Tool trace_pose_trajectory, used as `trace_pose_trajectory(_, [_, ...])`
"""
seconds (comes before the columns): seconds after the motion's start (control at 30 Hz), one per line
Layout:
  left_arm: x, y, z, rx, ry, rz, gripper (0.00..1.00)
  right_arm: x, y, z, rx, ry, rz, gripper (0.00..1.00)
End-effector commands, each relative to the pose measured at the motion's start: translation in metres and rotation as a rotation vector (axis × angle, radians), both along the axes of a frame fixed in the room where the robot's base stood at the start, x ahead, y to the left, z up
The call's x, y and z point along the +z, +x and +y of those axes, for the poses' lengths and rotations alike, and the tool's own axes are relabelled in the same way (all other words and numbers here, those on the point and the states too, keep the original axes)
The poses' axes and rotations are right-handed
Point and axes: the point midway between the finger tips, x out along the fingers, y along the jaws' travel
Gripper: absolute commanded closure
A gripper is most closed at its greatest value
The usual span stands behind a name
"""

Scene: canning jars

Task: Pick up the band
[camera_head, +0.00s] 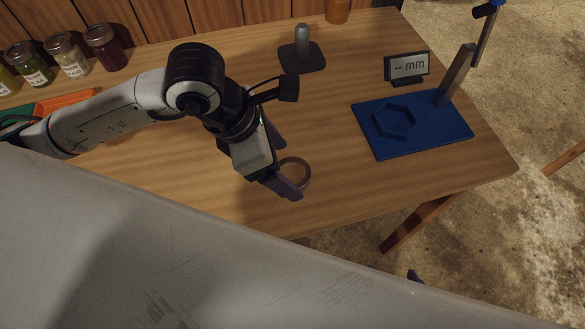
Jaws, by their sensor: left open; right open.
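The band (309,173) is a thin metallic ring near the front edge of the wooden table. My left gripper (281,163) reaches in from the left and is open, with one finger beyond and one nearer. The near finger hides the lower left part of the band. The band shows beside and partly between the fingers; I cannot tell whether they touch it. A dark tip, apparently of my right gripper (414,275), shows past the table's front edge, far from the band. The rest of it is hidden behind my own large grey body part.
A blue board (447,130) with a hexagonal recess and an upright post lies at the right. Behind it stands a small "mm" display (407,67). A grey peg on a base (302,55) is at the back. Several jars (103,48) and an orange tray (66,102) are at the left.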

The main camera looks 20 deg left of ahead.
Motion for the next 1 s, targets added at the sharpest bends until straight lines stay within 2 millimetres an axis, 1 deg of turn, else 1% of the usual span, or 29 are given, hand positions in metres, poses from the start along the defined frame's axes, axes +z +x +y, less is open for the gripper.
trace_pose_trajectory(0.03, [-0.007, 0.001, -0.003, 0.0, -0.002, 0.004, 0.23, 0.001, 0.0, -0.001, -0.001, -0.001, -0.001, 0.33])
trace_pose_trajectory(0.13, [-0.015, 0.003, -0.006, 0.001, -0.003, 0.002, 0.23, 0.001, 0.001, -0.001, -0.002, -0.001, -0.002, 0.33])
trace_pose_trajectory(0.4, [-0.018, 0.004, -0.007, 0.0, -0.002, 0.0, 0.23, 0.001, 0.001, -0.003, -0.004, -0.002, -0.003, 0.33])
trace_pose_trajectory(0.57, [-0.018, 0.004, -0.007, 0.001, -0.002, 0.0, 0.5, 0.001, 0.001, -0.003, -0.004, -0.002, -0.003, 0.33])
trace_pose_trajectory(0.6, [-0.017, 0.004, -0.007, 0.001, -0.002, 0.0, 0.56, 0.001, 0.001, -0.003, -0.004, -0.003, -0.003, 0.33])
trace_pose_trajectory(0.67, [-0.017, 0.004, -0.007, 0.001, -0.002, 0.0, 0.66, 0.001, 0.001, -0.003, -0.004, -0.004, -0.004, 0.33])
trace_pose_trajectory(1.0, [-0.015, 0.004, -0.007, 0.001, -0.003, -0.001, 0.66, 0.0, 0.002, -0.003, -0.004, -0.003, -0.002, 0.33])
